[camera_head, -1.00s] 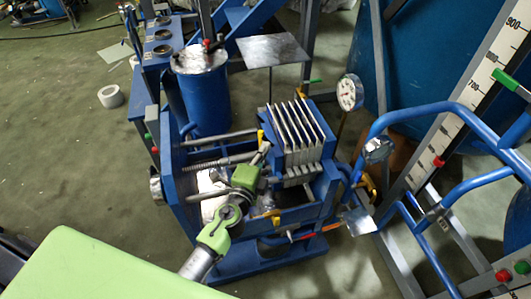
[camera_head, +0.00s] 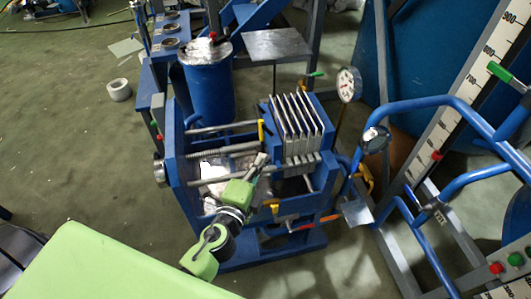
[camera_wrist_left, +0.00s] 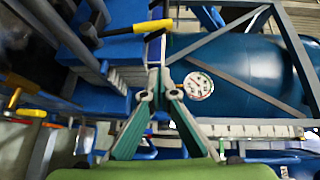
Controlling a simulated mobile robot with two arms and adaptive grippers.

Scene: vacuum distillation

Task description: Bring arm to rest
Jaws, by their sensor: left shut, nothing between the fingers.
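My left arm, with green and grey links, reaches in from the lower left in the head view. Its gripper (camera_head: 260,163) is over the blue frame of the press-like machine (camera_head: 318,236), just left of a stack of upright grey plates (camera_head: 297,125). In the left wrist view the gripper's two fingers (camera_wrist_left: 159,78) come together at their tips. They are shut and hold nothing. I cannot tell whether the fingertips touch the machine. My right gripper is in neither view.
A blue drum (camera_head: 208,90) stands behind the machine. A dial gauge (camera_head: 348,84) stands to its right, with blue tube rails (camera_head: 440,100) and a tall numbered scale (camera_head: 477,95) beyond. A white tape roll (camera_head: 119,90) lies on the mostly clear floor at left.

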